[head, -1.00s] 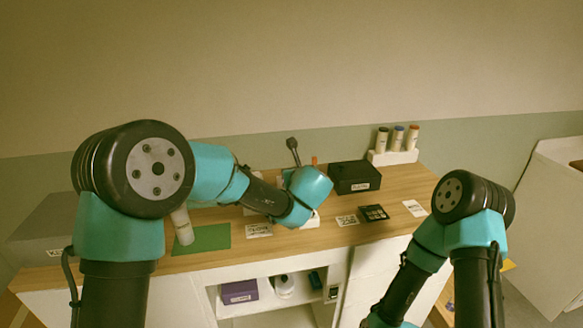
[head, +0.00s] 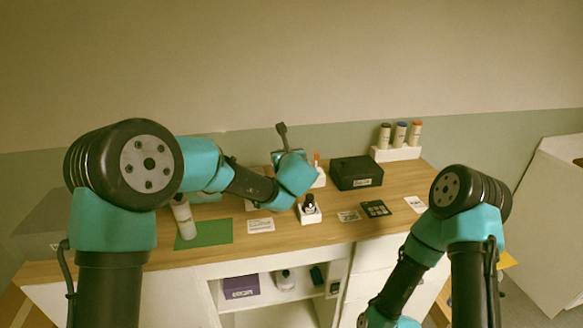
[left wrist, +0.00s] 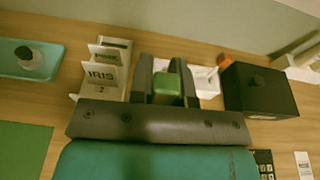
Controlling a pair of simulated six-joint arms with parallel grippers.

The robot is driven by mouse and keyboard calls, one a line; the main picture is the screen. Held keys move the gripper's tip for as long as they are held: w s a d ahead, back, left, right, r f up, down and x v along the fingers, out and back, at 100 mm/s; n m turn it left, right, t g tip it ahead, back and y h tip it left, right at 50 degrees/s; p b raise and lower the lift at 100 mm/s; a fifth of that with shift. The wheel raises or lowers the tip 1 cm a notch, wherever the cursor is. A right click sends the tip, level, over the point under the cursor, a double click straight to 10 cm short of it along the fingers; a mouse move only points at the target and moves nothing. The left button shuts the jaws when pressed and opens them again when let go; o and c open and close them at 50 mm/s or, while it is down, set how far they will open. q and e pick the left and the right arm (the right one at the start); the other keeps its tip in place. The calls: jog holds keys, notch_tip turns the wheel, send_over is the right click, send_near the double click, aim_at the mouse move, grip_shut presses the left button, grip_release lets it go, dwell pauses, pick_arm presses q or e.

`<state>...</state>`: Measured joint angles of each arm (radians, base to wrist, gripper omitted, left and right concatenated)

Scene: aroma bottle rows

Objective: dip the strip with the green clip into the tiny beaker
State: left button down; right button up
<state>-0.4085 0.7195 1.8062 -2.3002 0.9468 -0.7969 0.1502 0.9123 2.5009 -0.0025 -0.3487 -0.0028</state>
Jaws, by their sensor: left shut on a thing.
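The green clip (left wrist: 168,88) sits between the two fingers of my left gripper (left wrist: 165,72) in the left wrist view, and the fingers are shut on it. The strip under the clip is hidden from me. In the head view my left wrist hides the fingertips and the clip. A small round pale vessel with a dark centre (left wrist: 28,58) stands on a teal tray (left wrist: 52,60) at the left of the left wrist view. I cannot tell whether it is the tiny beaker. My right gripper is out of view.
A white rack with cards, one reading IRIS (left wrist: 102,72), stands just left of my left gripper. A black box (head: 355,173) is to the right. A white stand with a dark-topped item (head: 308,210), a green mat (head: 205,234) and a white bottle (head: 183,218) are on the table.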

pick_arm(q)
jog(key=shift+w+a+r+t, duration=0.4)
jog(key=shift+w+a+r, duration=0.2)
jog(key=shift+w+a, duration=0.25)
jog(key=shift+f, duration=0.15)
jog(key=shift+f, duration=1.8)
jog(key=shift+f, duration=2.05)
jog(key=shift+r, duration=0.1)
notch_tip(320, 180, up, 7)
dwell(1.0)
jog(key=shift+s, duration=0.1)
